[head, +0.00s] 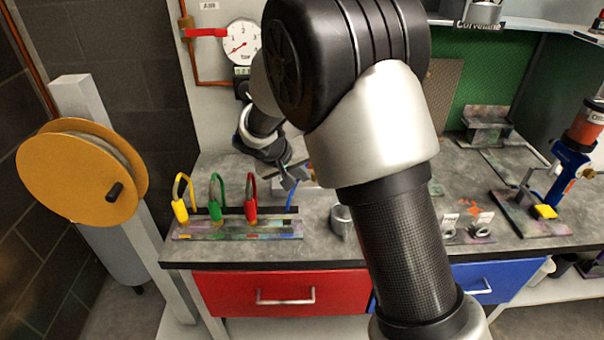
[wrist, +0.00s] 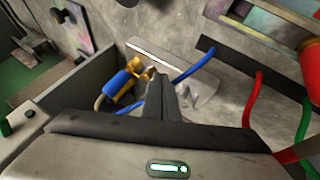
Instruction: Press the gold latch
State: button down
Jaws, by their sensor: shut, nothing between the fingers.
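In the wrist view a blue plug (wrist: 119,82) with gold-coloured parts (wrist: 137,67) at its upper end lies left of my fingers. The gold parts look like the latch, but I cannot make out its exact shape. A blue hose (wrist: 192,66) runs up and right from behind my fingers. My gripper (wrist: 172,85) is shut and empty, its fingertips close to the right of the gold parts; contact cannot be told. In the head view my gripper (head: 294,182) is above the back of the bench, beside a pale fixture (head: 318,183) that my arm partly hides.
A rack (head: 222,230) with yellow, green and red hoses stands on the bench's left front. A metal cup (head: 342,220) is right of it. A gauge (head: 242,43) is on the wall, a hose reel (head: 75,175) at left, and a blue-and-red tool (head: 572,158) at right.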

jog(key=shift+s+d+n+b, duration=0.15)
jog(key=shift+d+n+b, duration=0.15)
jog(key=shift+b, duration=0.2)
jog(key=shift+s+d+f+n+y+b, duration=0.1)
jog(key=shift+s+n+y+b, duration=0.05)
jog(key=shift+n+y+b, duration=0.2)
jog(key=s+d+n+t+y+p, duration=0.1)
jog(key=s+d+n+y+p, duration=0.1)
jog(key=d+n+y+p, duration=0.3)
jog(key=shift+s+d+n+y+p, duration=0.2)
jog(key=shift+d+n+y+p, duration=0.15)
jog(key=shift+d+n, duration=1.45)
jog(key=shift+a+r+n, duration=0.25)
jog(key=shift+a, duration=0.1)
